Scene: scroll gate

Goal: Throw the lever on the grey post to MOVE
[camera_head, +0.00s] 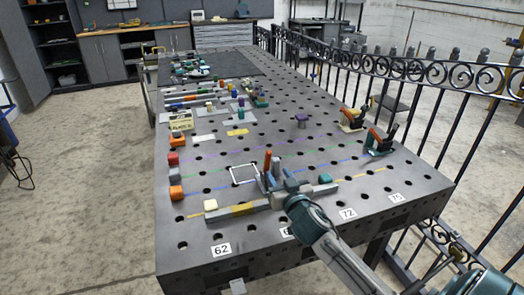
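A small upright orange piece (268,161) stands near the front middle of the table, at the tip of my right gripper; it may be the lever, but I cannot tell. My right gripper (274,180) reaches in from the lower right, and its blue-grey fingers are close beside the orange piece. Whether they touch it or are shut on it is too small to tell. The grey post is not clearly seen, perhaps hidden by the gripper, and no MOVE label is readable. My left gripper is not in view.
The perforated table (320,160) carries a long grey bar (240,210) with a yellow section, beneath the gripper. A white square outline (244,174) lies beside it. Two orange-handled clamps (380,140) (353,119) stand on the right. Coloured blocks (176,192) line the left edge. An iron fence (450,75) runs along the right.

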